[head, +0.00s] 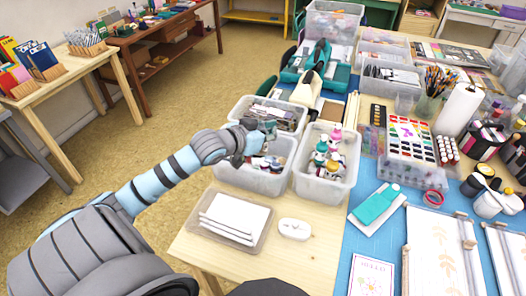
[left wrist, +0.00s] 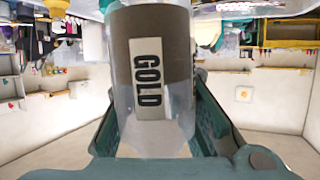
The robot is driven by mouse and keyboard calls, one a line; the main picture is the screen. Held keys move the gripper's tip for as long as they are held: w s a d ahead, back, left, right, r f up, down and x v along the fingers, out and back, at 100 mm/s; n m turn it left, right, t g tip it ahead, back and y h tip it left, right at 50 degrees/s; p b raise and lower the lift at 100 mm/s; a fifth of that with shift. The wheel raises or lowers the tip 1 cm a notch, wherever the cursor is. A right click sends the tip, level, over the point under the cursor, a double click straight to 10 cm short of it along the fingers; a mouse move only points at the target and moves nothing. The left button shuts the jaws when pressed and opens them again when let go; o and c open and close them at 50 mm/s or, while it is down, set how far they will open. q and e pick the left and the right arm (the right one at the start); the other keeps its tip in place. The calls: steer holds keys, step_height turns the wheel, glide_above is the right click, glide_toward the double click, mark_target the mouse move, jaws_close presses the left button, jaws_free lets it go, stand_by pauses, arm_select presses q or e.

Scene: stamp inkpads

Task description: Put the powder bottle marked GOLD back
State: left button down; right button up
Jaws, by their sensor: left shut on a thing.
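The powder bottle marked GOLD (left wrist: 150,75) fills the middle of the left wrist view. It is a clear bottle with a dark brown-grey upper part in that picture and a white label reading GOLD. My left gripper (head: 256,137) is shut on it, with a dark green finger showing beside the bottle. In the head view the gripper is over the rear edge of the front left clear bin (head: 232,176). The bottle is mostly hidden by the gripper there, and its height above the bin is hard to tell. My right gripper is not in view.
A clear bin of colourful bottles (head: 326,160) stands just right, and another filled bin (head: 285,117) just behind. In front are a tray of white cards (head: 233,220) and a white oval object (head: 295,229). A blue mat with paints and papers lies right.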

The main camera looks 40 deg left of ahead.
arm_select(q)
steer(key=a+n+y, duration=0.1)
steer(key=w+a+r+n+y, duration=0.1)
steer(key=a, duration=0.1)
steer(key=a+y, duration=0.1)
steer(key=shift+w+a+r+n, duration=0.25)
steer(key=shift+w+n, duration=0.1)
steer(key=shift+n, duration=0.05)
steer(key=shift+f, duration=0.1)
step_height(320, 180, down, 14)
steer(key=b, duration=0.4)
steer(key=w, duration=0.3)
steer(key=shift+w+a, duration=0.3)
steer(key=shift+w, duration=0.05)
steer(key=shift+w+f, duration=0.2)
steer(key=shift+s+f, duration=0.1)
steer(key=shift+f, duration=0.05)
